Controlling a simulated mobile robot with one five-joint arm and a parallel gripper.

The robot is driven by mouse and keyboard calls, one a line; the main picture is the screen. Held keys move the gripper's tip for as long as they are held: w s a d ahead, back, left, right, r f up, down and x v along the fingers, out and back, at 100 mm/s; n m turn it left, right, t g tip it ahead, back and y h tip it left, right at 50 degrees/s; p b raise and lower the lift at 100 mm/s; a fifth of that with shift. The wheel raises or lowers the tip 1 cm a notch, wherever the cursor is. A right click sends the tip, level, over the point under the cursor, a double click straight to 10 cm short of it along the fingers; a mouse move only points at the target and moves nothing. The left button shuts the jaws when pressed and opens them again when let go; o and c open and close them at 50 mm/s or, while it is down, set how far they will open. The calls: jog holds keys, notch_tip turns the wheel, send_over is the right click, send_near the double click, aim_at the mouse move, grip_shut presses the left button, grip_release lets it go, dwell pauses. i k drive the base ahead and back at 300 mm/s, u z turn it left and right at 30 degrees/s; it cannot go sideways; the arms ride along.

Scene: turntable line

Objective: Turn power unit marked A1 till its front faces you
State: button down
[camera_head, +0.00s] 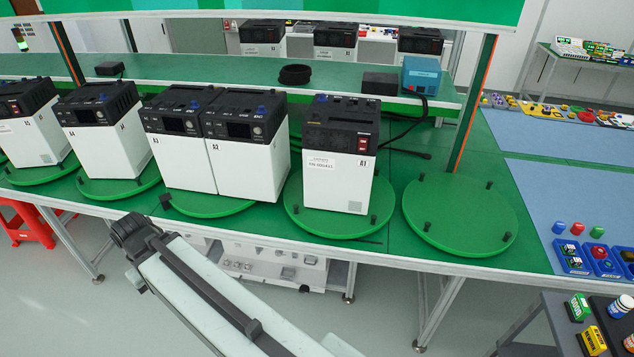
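The power unit marked A1 (337,170) stands upright on a round green turntable (302,222) right of centre on the line. It has a white body and a black top. The face toward me carries the A1 mark, a red switch and a white label with a serial number. No display or knob shows on it, unlike the neighbouring units. Its far side is hidden. Black pegs stand on the turntable around it. My arm reaches up from the bottom edge and ends in a black joint left of centre, below the bench edge. No gripper fingers can be made out.
The unit marked A2 (243,165) stands close left of A1, beside the unit marked A3 (178,150); both show displays. An empty turntable (460,213) lies to the right. A post (470,110) rises behind it. A blue box (421,75) and black coil (295,74) sit on the shelf.

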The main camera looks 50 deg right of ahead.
aim_at(327, 224)
jog(key=z, duration=0.5)
jog(key=k, duration=1.1)
jog(key=z, duration=1.05)
jog(key=i, duration=1.4)
jog(key=u, duration=2.9)
